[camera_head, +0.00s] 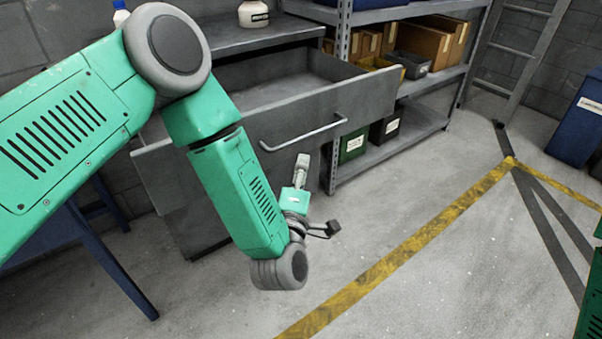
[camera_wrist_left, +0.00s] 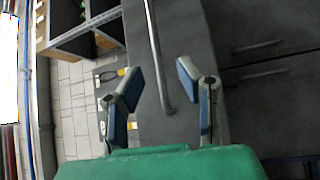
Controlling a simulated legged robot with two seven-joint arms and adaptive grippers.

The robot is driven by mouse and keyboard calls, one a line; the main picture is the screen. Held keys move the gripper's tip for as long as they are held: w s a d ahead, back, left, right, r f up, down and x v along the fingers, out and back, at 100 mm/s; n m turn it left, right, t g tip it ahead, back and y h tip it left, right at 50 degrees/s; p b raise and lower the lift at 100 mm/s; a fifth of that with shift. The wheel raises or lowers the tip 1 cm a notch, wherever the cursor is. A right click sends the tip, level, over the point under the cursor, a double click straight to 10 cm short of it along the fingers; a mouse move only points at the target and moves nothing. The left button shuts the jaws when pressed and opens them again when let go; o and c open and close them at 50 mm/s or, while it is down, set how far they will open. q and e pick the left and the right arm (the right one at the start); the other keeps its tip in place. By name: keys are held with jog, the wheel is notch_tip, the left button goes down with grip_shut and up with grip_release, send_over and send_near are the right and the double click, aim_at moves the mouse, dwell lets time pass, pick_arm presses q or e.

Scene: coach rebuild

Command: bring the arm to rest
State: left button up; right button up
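My left arm (camera_head: 240,190) comes in from the left and bends down in front of an open grey drawer (camera_head: 350,110). My left gripper (camera_head: 302,162) points up and away, near the drawer's front and below its bar handle (camera_head: 305,133). In the left wrist view the two fingers of my left gripper (camera_wrist_left: 159,76) stand apart with nothing between them. The handle (camera_wrist_left: 155,50) shows beyond the fingers there, and I cannot tell that anything touches it. My right gripper is out of view; only green parts of my right arm show at the right edge.
A grey metal shelf (camera_head: 427,122) with boxes and bins stands right of the drawer. A white jar (camera_head: 253,14) stands on the cabinet top. A blue table leg (camera_head: 115,265) is at lower left. A ladder (camera_head: 515,50) and blue bin (camera_head: 577,125) are at the back right. The yellow-lined floor is clear.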

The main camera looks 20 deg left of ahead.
pick_arm(q)
jog(key=shift+s+f, duration=0.1)
jog(key=shift+s, duration=0.55)
jog(key=s+a+f+m+g+h+p, duration=0.35)
jog(key=s+f+m+g, duration=0.65)
jog(key=f, duration=0.4)
jog(key=s+a+f+m+g, duration=0.1)
jog(key=s+a+m+g, duration=0.1)
jog(key=s, duration=0.5)
jog(key=s+a+f+m+g, duration=0.1)
jog(key=s+a+m+g, duration=0.2)
jog(key=s, duration=0.5)
jog(key=s+a+f+m+g+y+p, duration=0.1)
jog(key=s+a+m+g, duration=0.2)
jog(key=s+a, duration=0.2)
jog(key=shift+s+f+g, duration=0.3)
jog(key=shift+s+f, duration=0.1)
jog(key=shift+s, duration=0.8)
